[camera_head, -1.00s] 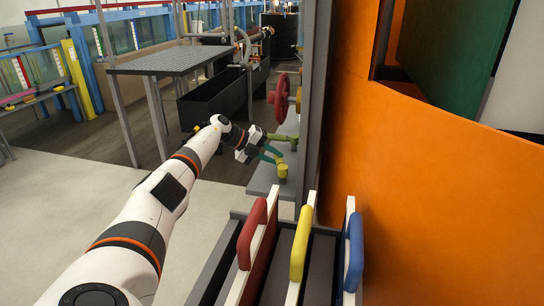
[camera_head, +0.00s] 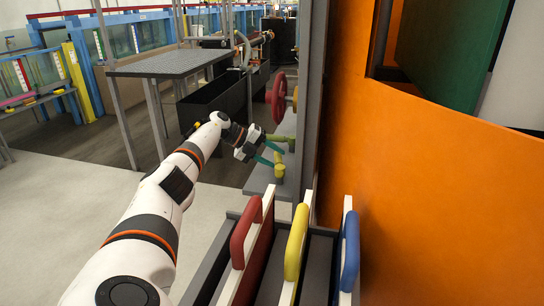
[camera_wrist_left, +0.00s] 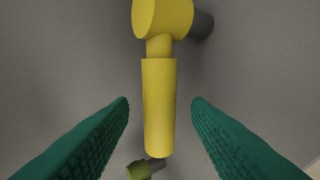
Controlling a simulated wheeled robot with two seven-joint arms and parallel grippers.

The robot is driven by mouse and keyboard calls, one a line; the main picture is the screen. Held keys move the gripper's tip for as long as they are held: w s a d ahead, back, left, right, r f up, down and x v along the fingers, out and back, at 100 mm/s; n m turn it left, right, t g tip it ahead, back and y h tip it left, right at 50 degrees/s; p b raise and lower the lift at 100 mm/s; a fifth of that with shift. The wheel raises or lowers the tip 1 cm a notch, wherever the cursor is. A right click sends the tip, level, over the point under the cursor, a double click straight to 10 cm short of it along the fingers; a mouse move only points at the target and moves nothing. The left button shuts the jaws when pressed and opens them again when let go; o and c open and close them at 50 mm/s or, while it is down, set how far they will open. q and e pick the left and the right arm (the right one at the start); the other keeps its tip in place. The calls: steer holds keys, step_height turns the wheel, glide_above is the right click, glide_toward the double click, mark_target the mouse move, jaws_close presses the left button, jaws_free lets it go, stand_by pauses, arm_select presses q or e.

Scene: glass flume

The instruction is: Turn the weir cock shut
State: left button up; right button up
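A yellow cock (camera_head: 279,171) stands on the grey ledge in the head view, low beside the grey post. In the left wrist view its yellow handle (camera_wrist_left: 160,105) hangs straight down from a round yellow hub (camera_wrist_left: 162,17). My left gripper (camera_head: 268,154) has teal fingers, spread apart. In the left wrist view the open gripper (camera_wrist_left: 160,103) has one finger on each side of the handle, with a gap on both sides. An olive-green cock (camera_head: 283,138) sits just behind; part of it shows below the handle (camera_wrist_left: 140,170). Which cock is the weir cock cannot be told. My right gripper is out of view.
A red handwheel (camera_head: 277,98) is beyond the cocks. A grey post (camera_head: 312,100) and a large orange panel (camera_head: 420,190) close off the right side. Gates with red (camera_head: 245,232), yellow (camera_head: 296,243) and blue (camera_head: 350,250) handles stand nearer. The floor at left is clear.

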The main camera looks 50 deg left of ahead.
arm_select(q)
steer(key=v, duration=1.2)
steer(key=shift+b, duration=0.35)
